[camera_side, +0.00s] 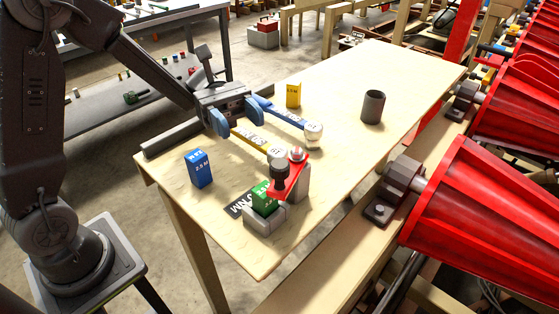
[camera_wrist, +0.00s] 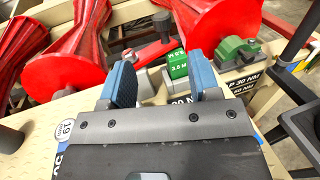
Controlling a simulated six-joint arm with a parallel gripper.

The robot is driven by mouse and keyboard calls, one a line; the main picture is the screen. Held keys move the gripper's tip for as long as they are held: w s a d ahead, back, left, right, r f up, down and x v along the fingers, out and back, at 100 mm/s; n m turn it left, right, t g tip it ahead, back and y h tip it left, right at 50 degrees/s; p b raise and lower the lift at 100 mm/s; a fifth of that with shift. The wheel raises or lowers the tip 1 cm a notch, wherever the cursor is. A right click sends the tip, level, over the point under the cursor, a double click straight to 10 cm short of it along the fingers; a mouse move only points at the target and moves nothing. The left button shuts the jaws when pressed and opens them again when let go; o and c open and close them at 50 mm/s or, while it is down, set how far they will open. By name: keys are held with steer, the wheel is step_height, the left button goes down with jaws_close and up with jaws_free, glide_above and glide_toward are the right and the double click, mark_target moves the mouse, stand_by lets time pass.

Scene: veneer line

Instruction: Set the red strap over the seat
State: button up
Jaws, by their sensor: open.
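The red strap (camera_side: 289,183) reaches from a grey post (camera_side: 301,180) with a round cap toward the front left, with an upright black knob on it. In the wrist view the strap (camera_wrist: 150,52) lies left of a green block. The green block (camera_side: 263,198) stands in the grey seat (camera_side: 265,219); it also shows in the wrist view (camera_wrist: 178,66). The strap's free end is close beside the block; I cannot tell whether it overlaps it. My gripper (camera_side: 238,117) is open and empty, above the table behind the strap; its blue fingers show in the wrist view (camera_wrist: 165,84).
A blue block (camera_side: 200,168) stands at the left and a yellow block (camera_side: 293,95) at the back. Yellow (camera_side: 249,138) and blue (camera_side: 283,114) wrench-like tools lie below my gripper. A dark cup (camera_side: 373,107) stands right. Red rollers (camera_side: 488,205) flank the table. The back right tabletop is clear.

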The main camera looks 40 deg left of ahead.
mark_target(274, 159)
steer(key=x, duration=1.3)
steer(key=shift+s, duration=0.1)
steer(key=shift+c, duration=0.4)
jaws_close()
